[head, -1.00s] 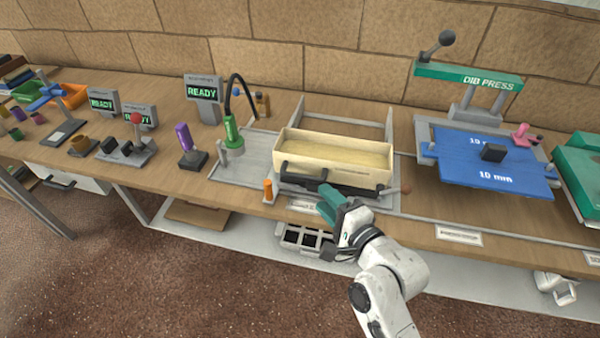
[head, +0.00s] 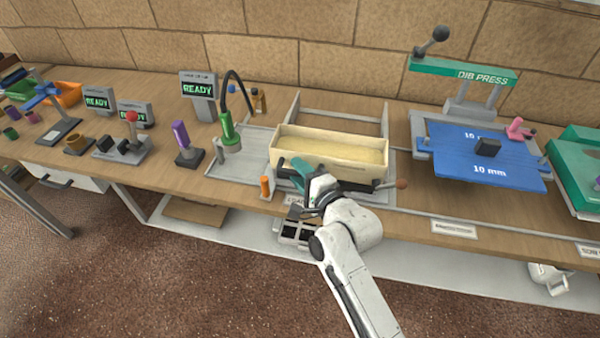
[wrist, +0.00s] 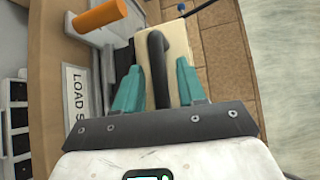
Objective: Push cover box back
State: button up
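The cover box (head: 335,146) is a long cream box with a yellowish top, sitting in a grey frame on the bench in the head view. A black handle stands on its near side, and it also shows in the wrist view (wrist: 157,65). My gripper (head: 300,178) is at the front left of the box. In the wrist view my gripper (wrist: 158,88) has its two teal fingers apart, one on each side of the black handle. A gap shows between the fingers and the handle. The cream face of the box (wrist: 175,42) lies beyond.
An orange peg (head: 265,187) stands just left of my gripper, also in the wrist view (wrist: 101,15). A green lamp-like tool (head: 228,130) stands left of the box. The blue-topped press (head: 480,165) is to the right. Grey rails run behind the box.

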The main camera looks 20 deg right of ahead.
grip_shut()
dwell(0.3)
jog(key=shift+d, duration=0.1)
